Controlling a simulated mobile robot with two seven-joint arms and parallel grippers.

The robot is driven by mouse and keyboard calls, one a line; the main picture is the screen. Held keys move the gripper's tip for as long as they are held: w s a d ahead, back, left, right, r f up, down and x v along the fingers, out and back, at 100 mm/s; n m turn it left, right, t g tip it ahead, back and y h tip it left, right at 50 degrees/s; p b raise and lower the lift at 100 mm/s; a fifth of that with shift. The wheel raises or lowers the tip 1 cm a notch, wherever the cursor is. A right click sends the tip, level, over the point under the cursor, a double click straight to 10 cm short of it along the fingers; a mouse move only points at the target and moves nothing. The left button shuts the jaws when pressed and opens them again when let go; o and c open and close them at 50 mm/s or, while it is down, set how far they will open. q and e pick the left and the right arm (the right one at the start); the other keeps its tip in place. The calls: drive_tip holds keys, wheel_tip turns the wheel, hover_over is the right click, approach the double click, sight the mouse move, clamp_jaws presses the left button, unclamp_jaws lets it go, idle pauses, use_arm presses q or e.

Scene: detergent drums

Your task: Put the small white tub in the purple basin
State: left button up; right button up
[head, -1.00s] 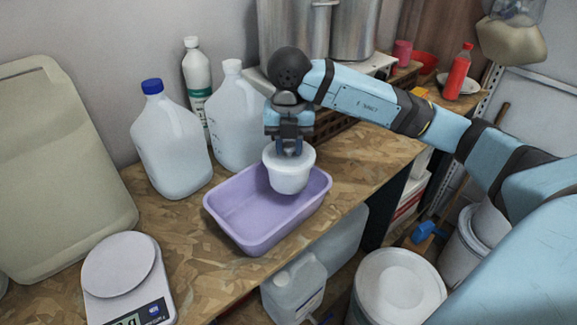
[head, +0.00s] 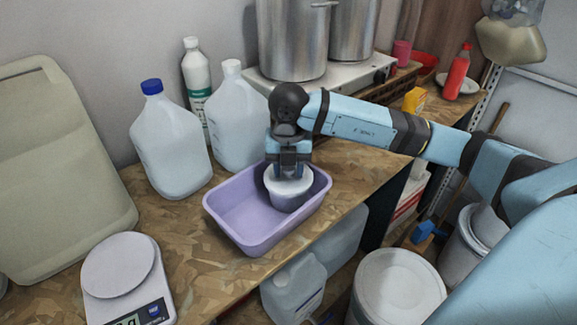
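The small white tub (head: 287,196) is upright inside the purple basin (head: 235,235), toward its back right end. The basin stands on the wooden bench. My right gripper (head: 289,175) points down and is shut on the top of the tub. The gripper hides part of the tub's top. Whether the tub's base touches the basin floor is hard to tell. My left gripper is not in view.
Two large jugs (head: 170,145) (head: 238,125) and a white bottle (head: 196,75) stand behind the basin. A scale (head: 120,268) is at the front left. Steel pots (head: 291,45) stand at the back. The bench (head: 190,235) is clear left of the basin.

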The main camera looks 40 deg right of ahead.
drive_tip(key=shift+o, duration=1)
drive_tip(key=shift+r, duration=0.1)
drive_tip(key=shift+r, duration=0.25)
wheel_tip(320, 180, up, 12)
drive_tip(key=shift+f, duration=0.15)
drive_tip(key=shift+s+f, duration=0.1)
